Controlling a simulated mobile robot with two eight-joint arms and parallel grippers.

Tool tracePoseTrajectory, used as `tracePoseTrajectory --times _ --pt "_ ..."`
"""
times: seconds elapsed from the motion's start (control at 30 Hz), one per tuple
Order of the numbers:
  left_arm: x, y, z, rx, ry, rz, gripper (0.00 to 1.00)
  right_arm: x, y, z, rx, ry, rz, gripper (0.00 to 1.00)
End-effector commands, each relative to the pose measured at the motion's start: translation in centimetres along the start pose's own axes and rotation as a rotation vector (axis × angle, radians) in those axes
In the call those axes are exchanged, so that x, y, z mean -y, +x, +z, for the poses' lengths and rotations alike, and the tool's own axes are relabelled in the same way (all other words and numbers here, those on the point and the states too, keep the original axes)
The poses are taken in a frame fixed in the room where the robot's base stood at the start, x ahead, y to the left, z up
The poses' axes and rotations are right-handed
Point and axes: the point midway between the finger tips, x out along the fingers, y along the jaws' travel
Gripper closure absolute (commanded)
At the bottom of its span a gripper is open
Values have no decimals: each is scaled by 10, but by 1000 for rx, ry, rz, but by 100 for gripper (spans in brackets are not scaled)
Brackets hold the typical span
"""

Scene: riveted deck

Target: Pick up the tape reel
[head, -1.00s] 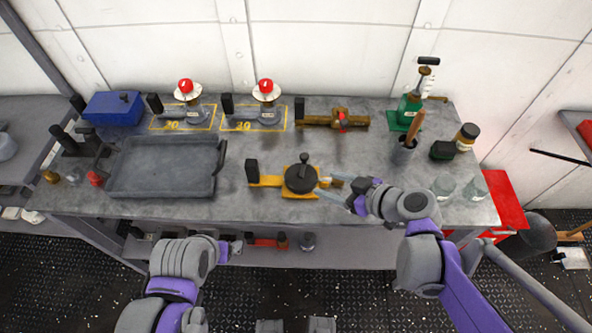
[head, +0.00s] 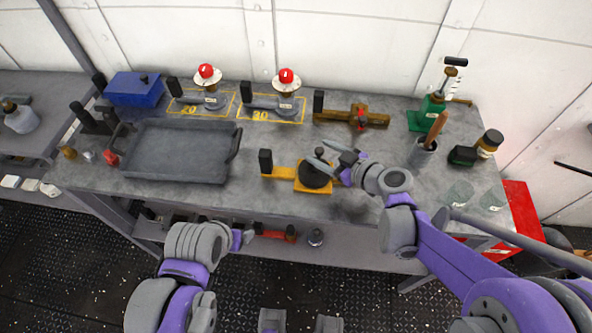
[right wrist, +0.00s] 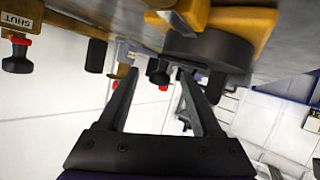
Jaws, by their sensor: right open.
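The tape reel, which I take to be the dark round disc (head: 313,179) on a yellow-orange base (head: 283,173), sits near the bench's front edge in the head view. It also shows as a dark disc in the right wrist view (right wrist: 212,49). My right gripper (head: 317,157) is open, with its fingers above and over the reel, partly hiding it. In the right wrist view, the fingers (right wrist: 158,76) are apart, and a dark knob shows between their tips. Contact cannot be told. My left gripper (head: 242,238) is low in front of the bench, its fingers unclear.
A dark grey tray (head: 178,178) lies on the left of the bench. Two red-topped fittings (head: 286,78) and a brass valve (head: 352,117) stand behind. A green pump (head: 430,112), a cup (head: 421,158) and jars are at the right.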

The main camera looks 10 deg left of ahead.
Motion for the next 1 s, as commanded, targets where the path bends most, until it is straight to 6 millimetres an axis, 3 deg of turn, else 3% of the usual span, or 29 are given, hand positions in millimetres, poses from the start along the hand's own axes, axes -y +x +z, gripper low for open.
tracePoseTrajectory --times 0.13,0.37,0.73,1.0 --pt "0 0 0 0 0 0 28 1 13 0 -1 0 -1 34" --pt "0 0 0 0 0 0 28 0 14 0 0 1 0 34" --pt "0 0 0 0 0 0 28 0 13 0 0 0 0 100" --pt "0 0 0 0 0 0 28 0 13 0 0 0 0 100"
